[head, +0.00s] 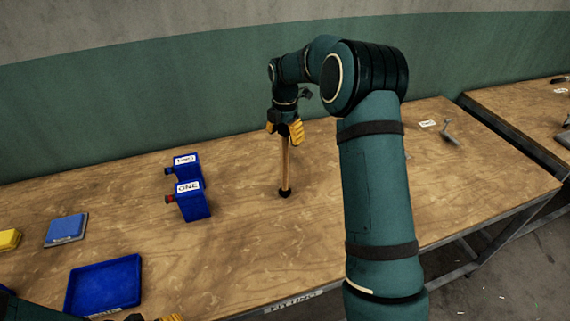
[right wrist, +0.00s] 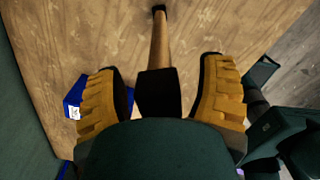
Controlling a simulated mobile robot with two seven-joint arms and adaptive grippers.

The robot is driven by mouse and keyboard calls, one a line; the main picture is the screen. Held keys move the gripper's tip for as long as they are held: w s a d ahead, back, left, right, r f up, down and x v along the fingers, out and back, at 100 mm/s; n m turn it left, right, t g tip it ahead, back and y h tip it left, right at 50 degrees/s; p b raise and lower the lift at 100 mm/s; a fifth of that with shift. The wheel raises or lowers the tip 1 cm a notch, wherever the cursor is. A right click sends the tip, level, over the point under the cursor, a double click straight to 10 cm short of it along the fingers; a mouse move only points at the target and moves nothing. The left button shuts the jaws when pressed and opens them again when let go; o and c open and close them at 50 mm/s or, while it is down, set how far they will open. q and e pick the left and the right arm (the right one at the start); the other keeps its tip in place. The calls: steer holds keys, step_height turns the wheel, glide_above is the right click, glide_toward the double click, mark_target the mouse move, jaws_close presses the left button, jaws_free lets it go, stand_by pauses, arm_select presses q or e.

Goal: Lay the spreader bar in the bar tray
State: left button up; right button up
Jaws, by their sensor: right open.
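The spreader bar (head: 285,170) appears to be a wooden rod with black ends, standing upright on the table right of the blue boxes. My right gripper (head: 285,132) is above it, pointing down. In the right wrist view, the bar (right wrist: 159,50) has its near black end between the open yellow fingers (right wrist: 165,95), with a visible gap on each side. A flat, empty blue tray (head: 103,285), possibly the bar tray, lies at the lower left. My left gripper (head: 168,318) barely shows at the bottom edge, and its fingertips are cut off.
A small blue pad (head: 66,229) and a yellow item (head: 9,240) lie further left. A grey metal tool (head: 449,132) is at the right. The table between tray and bar is clear.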

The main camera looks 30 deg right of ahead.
jaws_close()
stand_by(0.4)
step_height(320, 180, up, 10)
steer(key=shift+r+p, duration=0.1)
steer(key=shift+p, duration=0.2)
